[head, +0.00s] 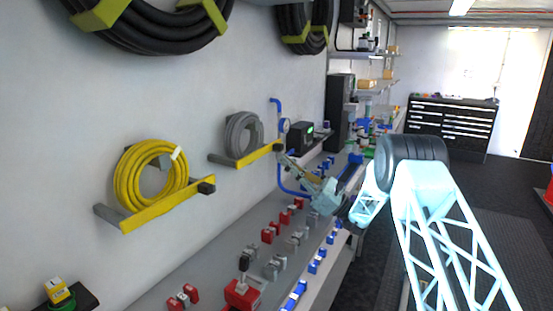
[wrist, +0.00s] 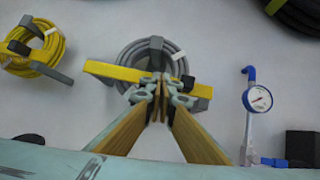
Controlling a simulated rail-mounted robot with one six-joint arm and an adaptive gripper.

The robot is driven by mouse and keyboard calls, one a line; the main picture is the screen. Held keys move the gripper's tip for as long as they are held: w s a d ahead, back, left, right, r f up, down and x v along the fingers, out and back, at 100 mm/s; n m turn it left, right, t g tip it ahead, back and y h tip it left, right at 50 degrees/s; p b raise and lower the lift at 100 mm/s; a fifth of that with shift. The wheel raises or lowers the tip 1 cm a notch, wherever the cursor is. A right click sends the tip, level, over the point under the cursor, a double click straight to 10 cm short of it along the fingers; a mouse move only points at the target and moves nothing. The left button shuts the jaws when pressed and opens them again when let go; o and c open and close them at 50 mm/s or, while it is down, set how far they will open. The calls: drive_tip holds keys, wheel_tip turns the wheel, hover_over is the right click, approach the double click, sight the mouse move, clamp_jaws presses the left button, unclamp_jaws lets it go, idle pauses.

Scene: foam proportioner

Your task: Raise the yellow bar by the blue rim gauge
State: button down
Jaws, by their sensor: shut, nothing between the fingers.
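The yellow bar (head: 259,154) is on the wall in front of a coiled grey hose (head: 242,134), left of the round gauge (head: 285,125) on a blue pipe. In the wrist view the bar (wrist: 112,71) runs nearly level, dropping slightly to the right, with the grey hose (wrist: 140,55) behind it and the gauge (wrist: 258,98) to its right. My gripper (head: 284,158) is shut and empty at the bar's right part. In the wrist view its fingertips (wrist: 160,82) overlap the bar and hide its middle; I cannot tell whether they touch it.
Another yellow bar (head: 170,204) with a coiled yellow hose (head: 150,172) is on the wall to the left. Below is a grey bench (head: 215,262) with red, grey and blue fittings. A black box (head: 300,134) stands just right of the gauge.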

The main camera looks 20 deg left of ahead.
drive_tip(key=w+d+f+m+t+y, duration=0.1)
drive_tip(key=w+f+m+t+y, duration=0.1)
drive_tip(key=f, duration=0.6)
drive_tip(key=w+m+t, duration=0.1)
drive_tip(key=w+t, duration=0.1)
drive_tip(key=shift+m+t, duration=0.3)
drive_tip(key=shift+w+f, duration=0.1)
drive_tip(key=s+b+x, duration=0.1)
drive_tip(key=x, duration=0.9)
drive_tip(key=shift+w, duration=0.45)
